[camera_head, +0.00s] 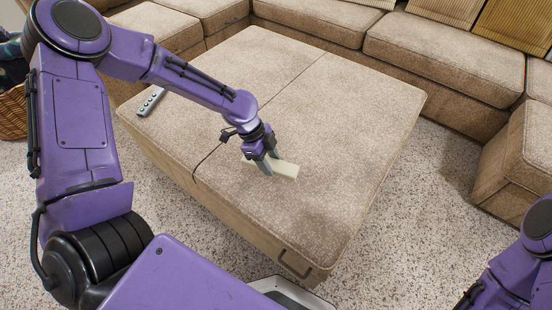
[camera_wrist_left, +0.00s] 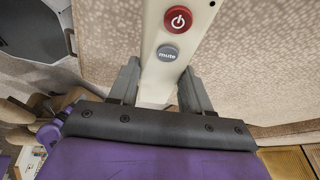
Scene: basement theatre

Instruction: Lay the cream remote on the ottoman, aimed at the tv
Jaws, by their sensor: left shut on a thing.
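The cream remote (camera_head: 284,169) is in my left gripper (camera_head: 266,165), over the front right part of the tan ottoman (camera_head: 350,105). In the left wrist view the remote (camera_wrist_left: 157,75) runs between the two fingers of the left gripper (camera_wrist_left: 160,85), with a red power button and a grey mute button showing. The fingers are shut on its sides. The remote lies low over the ottoman top; I cannot tell whether it touches. The tv is not clearly in view. Only part of my right arm shows at the lower right; its gripper is out of view.
A grey remote with several buttons (camera_head: 151,101) lies at the ottoman's left edge. A sectional sofa (camera_head: 445,62) runs behind and to the right. A wicker basket (camera_head: 12,112) stands at the far left. The ottoman's right side is clear.

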